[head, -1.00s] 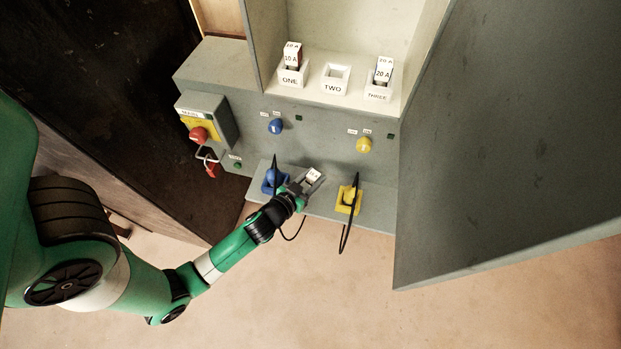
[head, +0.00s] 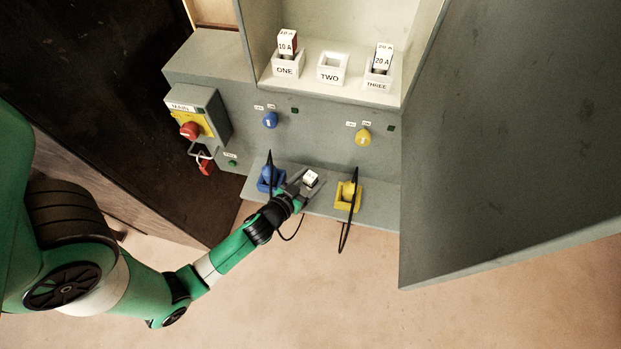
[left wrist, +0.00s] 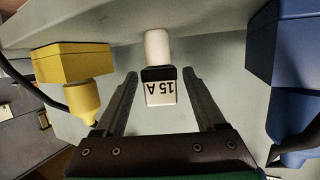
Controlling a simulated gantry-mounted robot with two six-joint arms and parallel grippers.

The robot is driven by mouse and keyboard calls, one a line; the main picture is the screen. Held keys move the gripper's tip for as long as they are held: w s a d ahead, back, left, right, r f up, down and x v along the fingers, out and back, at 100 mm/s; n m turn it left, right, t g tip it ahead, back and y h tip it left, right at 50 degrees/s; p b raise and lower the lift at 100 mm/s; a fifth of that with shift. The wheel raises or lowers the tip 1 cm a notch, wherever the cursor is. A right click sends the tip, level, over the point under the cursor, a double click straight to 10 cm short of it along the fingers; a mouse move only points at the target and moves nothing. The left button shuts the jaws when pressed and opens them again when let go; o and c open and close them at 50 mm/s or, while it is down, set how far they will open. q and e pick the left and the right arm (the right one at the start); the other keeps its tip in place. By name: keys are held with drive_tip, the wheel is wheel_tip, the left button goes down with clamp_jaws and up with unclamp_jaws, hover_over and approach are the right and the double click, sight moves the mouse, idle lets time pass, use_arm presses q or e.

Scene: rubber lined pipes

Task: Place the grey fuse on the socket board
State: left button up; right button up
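The fuse (head: 311,178) is a small white block at the lower ledge, between the blue and yellow plugs. In the left wrist view the fuse (left wrist: 160,88) shows a "15 A" label, a dark band and a pale round part beyond. My left gripper (head: 306,186) is open around it. In the left wrist view my left gripper (left wrist: 160,80) has a finger on each side, with gaps to the fuse. On the upper shelf, socket ONE (head: 285,70) holds a 10 A fuse, socket TWO (head: 331,77) is empty, and socket THREE (head: 377,85) holds a 20 A fuse. My right gripper is out of view.
The blue plug (head: 266,181) and yellow plug (head: 347,195), with black cables, flank the gripper. A blue knob (head: 270,120) and yellow knob (head: 363,137) stick out from the panel. A large grey door (head: 510,150) stands at right. The main switch box (head: 197,115) is at left.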

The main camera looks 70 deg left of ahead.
use_arm(q)
drive_tip(key=shift+r, duration=0.15)
drive_tip(key=shift+s+d, duration=0.2)
drive_tip(key=shift+s, duration=0.05)
drive_tip(key=b+v, duration=0.2)
drive_tip(key=v, duration=0.9)
drive_tip(key=shift+s+r, duration=0.2)
